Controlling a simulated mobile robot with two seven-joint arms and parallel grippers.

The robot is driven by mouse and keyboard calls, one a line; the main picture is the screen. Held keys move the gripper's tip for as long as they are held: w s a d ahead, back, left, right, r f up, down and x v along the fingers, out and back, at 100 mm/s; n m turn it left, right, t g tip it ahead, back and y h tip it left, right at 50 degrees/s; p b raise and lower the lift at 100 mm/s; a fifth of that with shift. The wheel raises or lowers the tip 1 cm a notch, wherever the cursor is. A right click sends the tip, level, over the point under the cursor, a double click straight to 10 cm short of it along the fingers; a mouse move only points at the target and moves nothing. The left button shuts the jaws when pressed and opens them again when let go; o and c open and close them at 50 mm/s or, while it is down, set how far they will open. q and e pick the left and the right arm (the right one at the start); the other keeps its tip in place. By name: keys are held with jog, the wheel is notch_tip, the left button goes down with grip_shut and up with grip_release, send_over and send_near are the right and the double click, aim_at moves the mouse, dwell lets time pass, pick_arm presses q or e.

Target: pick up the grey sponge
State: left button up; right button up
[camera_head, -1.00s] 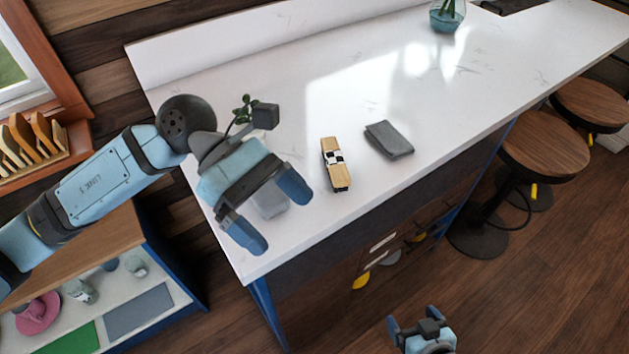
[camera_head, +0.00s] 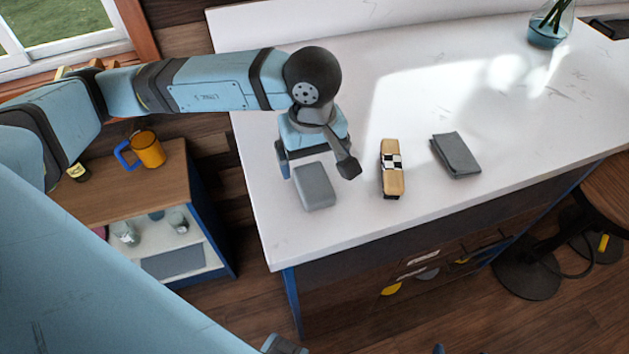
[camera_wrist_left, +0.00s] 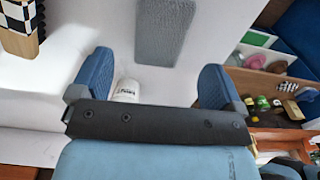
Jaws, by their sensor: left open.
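The grey sponge (camera_head: 314,186) is a light grey block lying flat on the white counter near its left end. In the left wrist view the sponge (camera_wrist_left: 166,28) is at the top middle, beyond the fingertips. My left gripper (camera_head: 314,158) is just behind the sponge in the head view, pointing down, partly hidden by its own wrist. Its two blue fingers (camera_wrist_left: 155,78) are apart, with no sponge between them. A small blue tip at the bottom edge of the head view seems to be my right gripper (camera_head: 438,349); its jaws are out of frame.
A wooden block with a checkered band (camera_head: 392,168) lies right of the sponge, and a dark grey folded cloth (camera_head: 456,155) beyond it. A white lettered thing (camera_wrist_left: 127,90) shows between the fingers in the wrist view. An orange mug (camera_head: 148,149) stands on the side cabinet.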

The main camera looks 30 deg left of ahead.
aim_at(314, 180)
pick_arm(q)
jog(key=shift+s+d+f+p, duration=0.1)
jog(key=shift+f+p, duration=0.3)
jog(key=shift+f, duration=1.1)
jog(key=shift+s+d+f+p, duration=0.1)
jog(key=shift+f+p, duration=0.25)
jog(key=shift+f, duration=1.15)
jog(key=c, duration=1)
jog(key=shift+r, duration=0.1)
jog(key=shift+r+b, duration=1.1)
jog(key=shift+r, duration=8.85)
